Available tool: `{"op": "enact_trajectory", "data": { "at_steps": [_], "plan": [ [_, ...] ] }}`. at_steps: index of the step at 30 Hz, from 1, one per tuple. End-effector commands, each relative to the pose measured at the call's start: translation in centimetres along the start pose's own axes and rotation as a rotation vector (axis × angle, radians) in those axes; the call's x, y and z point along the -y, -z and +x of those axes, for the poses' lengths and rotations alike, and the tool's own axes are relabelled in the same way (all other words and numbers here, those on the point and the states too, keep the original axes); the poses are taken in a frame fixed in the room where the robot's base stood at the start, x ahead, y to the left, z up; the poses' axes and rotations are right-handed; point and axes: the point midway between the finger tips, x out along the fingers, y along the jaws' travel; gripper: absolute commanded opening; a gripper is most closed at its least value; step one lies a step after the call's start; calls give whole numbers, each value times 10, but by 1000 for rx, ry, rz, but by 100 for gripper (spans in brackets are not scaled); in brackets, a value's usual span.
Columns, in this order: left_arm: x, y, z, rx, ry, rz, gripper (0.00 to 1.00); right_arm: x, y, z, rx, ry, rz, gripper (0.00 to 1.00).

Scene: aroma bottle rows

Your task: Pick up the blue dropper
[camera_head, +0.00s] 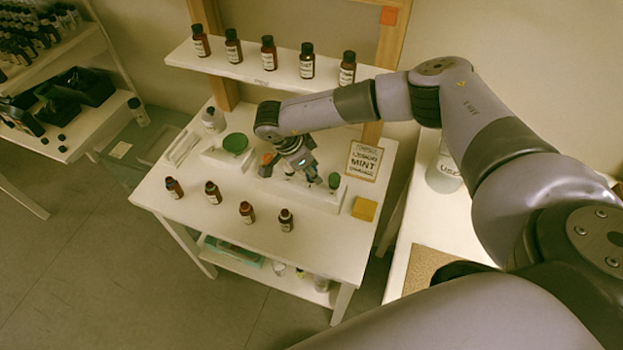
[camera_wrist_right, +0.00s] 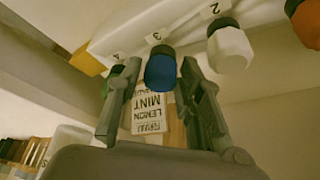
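The blue dropper (camera_wrist_right: 160,72) shows in the right wrist view at slot 3 of the white numbered rack (camera_wrist_right: 127,30). My right gripper (camera_wrist_right: 161,82) is open, with one finger on each side of the blue dropper and gaps visible between them. In the head view my right gripper (camera_head: 306,171) is over the rack (camera_head: 318,198) on the table and mostly hides the blue dropper. My left gripper is not in view.
A white dropper (camera_wrist_right: 230,50) and an orange one stand to the right in the wrist view; a green dropper (camera_head: 334,180) is on the other side. Several brown bottles line the table front (camera_head: 247,212) and shelf (camera_head: 268,52). A mint sign (camera_head: 364,162) stands behind.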

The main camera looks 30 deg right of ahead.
Motion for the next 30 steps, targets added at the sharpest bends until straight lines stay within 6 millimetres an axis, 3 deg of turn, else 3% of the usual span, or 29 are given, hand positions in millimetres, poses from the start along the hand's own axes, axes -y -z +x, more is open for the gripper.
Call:
{"op": "enact_trajectory", "data": {
  "at_steps": [6,19,23,30],
  "plan": [
    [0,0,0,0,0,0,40,0,0,0,0,0,0,18],
    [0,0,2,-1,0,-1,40,1,2,-6,1,2,1,18],
    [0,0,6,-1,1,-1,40,1,7,-18,1,2,1,18],
    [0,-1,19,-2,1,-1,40,2,24,-59,2,6,2,18]
  ]
}}
